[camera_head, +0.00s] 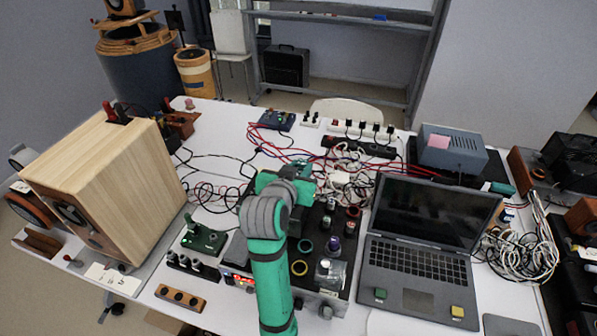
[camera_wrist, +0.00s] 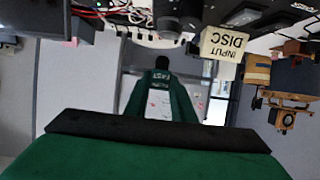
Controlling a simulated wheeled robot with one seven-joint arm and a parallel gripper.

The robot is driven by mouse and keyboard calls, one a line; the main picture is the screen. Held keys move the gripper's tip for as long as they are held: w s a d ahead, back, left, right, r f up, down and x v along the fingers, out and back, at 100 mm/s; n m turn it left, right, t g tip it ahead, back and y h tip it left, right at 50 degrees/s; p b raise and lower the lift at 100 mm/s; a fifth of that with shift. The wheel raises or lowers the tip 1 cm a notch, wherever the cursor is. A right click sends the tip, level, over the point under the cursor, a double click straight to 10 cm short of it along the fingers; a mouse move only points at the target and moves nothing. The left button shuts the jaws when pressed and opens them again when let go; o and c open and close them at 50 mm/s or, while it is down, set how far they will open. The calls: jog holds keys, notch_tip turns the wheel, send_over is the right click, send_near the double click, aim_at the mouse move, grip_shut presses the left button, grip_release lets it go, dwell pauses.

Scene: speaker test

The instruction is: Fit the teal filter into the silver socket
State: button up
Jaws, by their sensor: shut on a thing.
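My teal arm rises from the bottom of the head view to a grey wrist. My gripper (camera_head: 272,182) is at its far end over the equipment at the table's middle, its fingertips mostly hidden by the arm. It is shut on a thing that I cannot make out. A broad green part with a black edge (camera_wrist: 160,135) fills the bottom of the wrist view. A silvery, clear-looking piece (camera_head: 333,272) is at the right of the black panel; I cannot tell whether it is the silver socket. I cannot identify the teal filter.
An open laptop (camera_head: 425,235) stands right, a wooden speaker (camera_head: 105,185) left. Loose cables run behind. An INPUT DISC label (camera_wrist: 223,44) appears upside down in the wrist view.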

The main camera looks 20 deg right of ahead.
jog(key=shift+w+d+f, duration=0.15)
jog(key=shift+w+f, duration=0.35)
jog(key=shift+f, duration=0.2)
jog(key=f, duration=0.3)
jog(key=shift+w+f, duration=0.15)
jog(key=shift+w, duration=0.2)
jog(key=shift+s+f, duration=0.1)
jog(key=shift+f, duration=0.3)
jog(key=o, duration=1)
jog(key=shift+r, duration=0.45)
jog(key=v, duration=1.1)
jog(key=shift+s+a, duration=0.3)
